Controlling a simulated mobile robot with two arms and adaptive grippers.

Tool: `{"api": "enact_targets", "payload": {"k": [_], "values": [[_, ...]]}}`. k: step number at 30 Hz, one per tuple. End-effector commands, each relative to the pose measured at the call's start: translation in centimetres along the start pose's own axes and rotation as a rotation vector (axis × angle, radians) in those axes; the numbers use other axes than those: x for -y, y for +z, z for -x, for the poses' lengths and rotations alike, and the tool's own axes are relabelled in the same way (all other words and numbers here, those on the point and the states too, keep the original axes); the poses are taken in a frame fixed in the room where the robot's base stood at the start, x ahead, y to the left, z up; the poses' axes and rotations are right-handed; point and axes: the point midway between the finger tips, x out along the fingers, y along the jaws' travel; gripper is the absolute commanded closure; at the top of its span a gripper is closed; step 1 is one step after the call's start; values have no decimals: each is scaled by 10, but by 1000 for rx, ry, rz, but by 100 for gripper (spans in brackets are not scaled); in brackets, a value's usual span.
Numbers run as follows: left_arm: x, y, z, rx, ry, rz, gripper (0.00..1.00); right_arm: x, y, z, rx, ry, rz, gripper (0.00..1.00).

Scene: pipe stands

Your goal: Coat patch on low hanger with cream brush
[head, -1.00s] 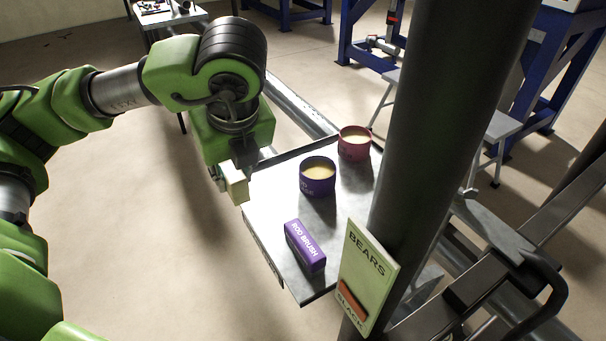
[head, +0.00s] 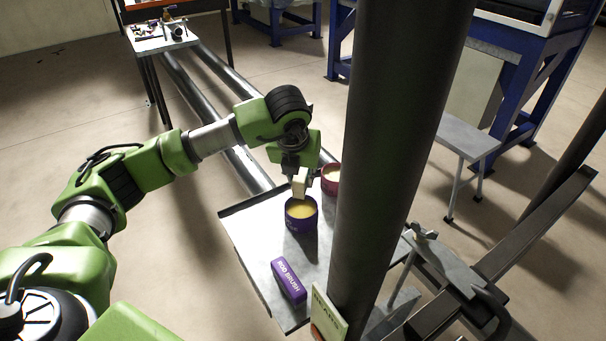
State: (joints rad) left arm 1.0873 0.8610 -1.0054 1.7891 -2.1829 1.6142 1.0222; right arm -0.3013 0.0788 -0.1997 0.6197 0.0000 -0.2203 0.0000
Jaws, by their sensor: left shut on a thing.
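My left gripper (head: 299,166) is shut on the cream brush (head: 300,184), a small pale block pointing down. In the head view the brush is just above or at the far rim of a purple pot (head: 301,222) of yellowish paste; I cannot tell whether it touches the paste. A dark red pot (head: 330,187) with similar paste stands behind it, partly hidden by the pipe. A purple block lettered "ROD BRUSH" (head: 288,281) lies near the tray's front. I cannot make out the patch or tell which part is the low hanger. My right gripper is not in view.
The grey tray (head: 256,243) carries the pots and the purple block. A thick dark pipe (head: 392,150) stands upright just right of them. A pale green sign (head: 328,316) is cut off at the bottom. Metal brackets (head: 447,268) and a stool (head: 466,137) are at the right.

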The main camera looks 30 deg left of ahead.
Motion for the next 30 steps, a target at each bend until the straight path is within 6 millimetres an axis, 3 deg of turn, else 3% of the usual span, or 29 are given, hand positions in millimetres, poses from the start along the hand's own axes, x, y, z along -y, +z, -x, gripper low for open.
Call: {"api": "enact_targets", "payload": {"k": [19,30], "values": [[-2,-15,-42,0,-4,-10,94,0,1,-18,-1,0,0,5],[-2,-17,-46,1,-4,-10,94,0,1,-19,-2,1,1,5]]}}
